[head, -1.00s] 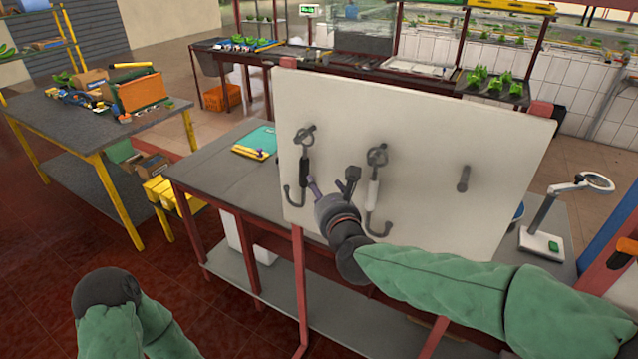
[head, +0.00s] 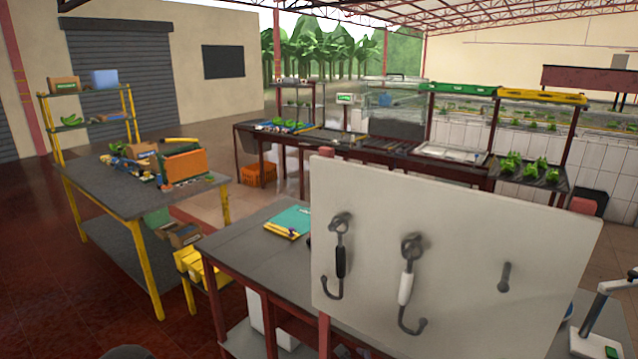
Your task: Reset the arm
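Neither gripper shows in the head view now. Only a small dark rounded piece, likely of my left arm, shows at the bottom edge left of centre. The white board (head: 460,230) stands upright on the near table. A hook with a black grip (head: 340,262) hangs from a peg at its left. A hook with a white grip (head: 406,288) hangs from a peg in its middle. The right peg (head: 504,277) is bare.
A yellow-legged table (head: 130,196) with boxes stands at the left. A white lamp stand (head: 596,322) is at the right edge. Red floor is open at lower left.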

